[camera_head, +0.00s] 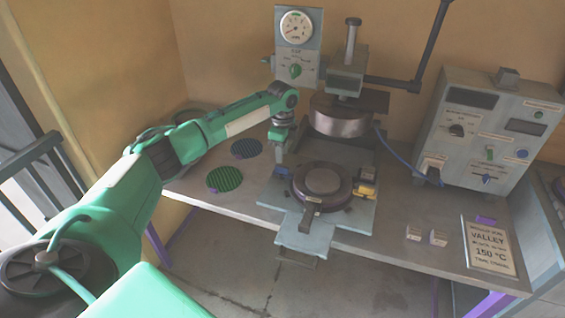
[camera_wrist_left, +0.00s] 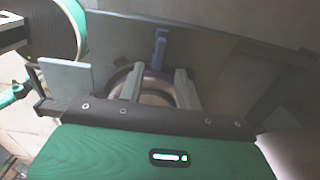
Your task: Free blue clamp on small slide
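A blue clamp (camera_wrist_left: 160,50) also shows in the left wrist view, beyond the fingertips. My left gripper (camera_head: 279,156) points down above the slide's left part. In the left wrist view its two grey fingers (camera_wrist_left: 157,78) stand apart with nothing between them. My right gripper is not in view.
The press head (camera_head: 340,118) and its gauge panel (camera_head: 298,45) stand behind the slide. Green (camera_head: 225,179) and dark blue (camera_head: 246,148) discs lie at left. A control box (camera_head: 490,125), two small blocks (camera_head: 426,235) and a sign (camera_head: 490,247) are at right.

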